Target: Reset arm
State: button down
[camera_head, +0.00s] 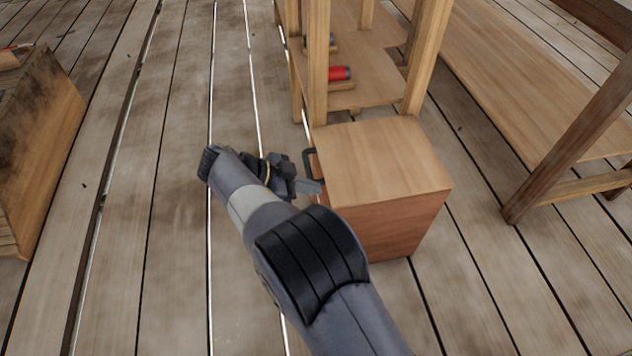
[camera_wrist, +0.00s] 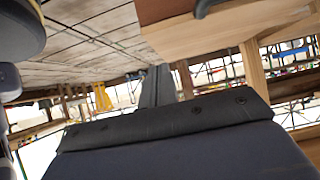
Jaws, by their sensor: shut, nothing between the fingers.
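My arm reaches up from the bottom of the head view and bends toward a wooden box. My gripper (camera_head: 316,187) is shut and empty at the left side of the wooden box (camera_head: 385,165), just below its dark handle (camera_head: 310,162). I cannot tell whether the fingertips touch the box. In the wrist view, my gripper (camera_wrist: 157,80) points away from the camera with its fingers together, and the box (camera_wrist: 205,28) with its dark handle (camera_wrist: 205,8) shows at the top.
A wooden shelf frame (camera_head: 318,60) stands behind the box and holds a red cylinder (camera_head: 339,73). A wooden crate (camera_head: 38,140) stands at the left. A bench or table (camera_head: 560,150) is at the right. The plank floor (camera_head: 170,250) is clear on the left of my arm.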

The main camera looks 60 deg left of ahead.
jog(key=s+a+f+p, duration=0.1)
jog(key=s+a+f, duration=0.1)
jog(key=s, duration=0.4)
jog(key=shift+f, duration=0.15)
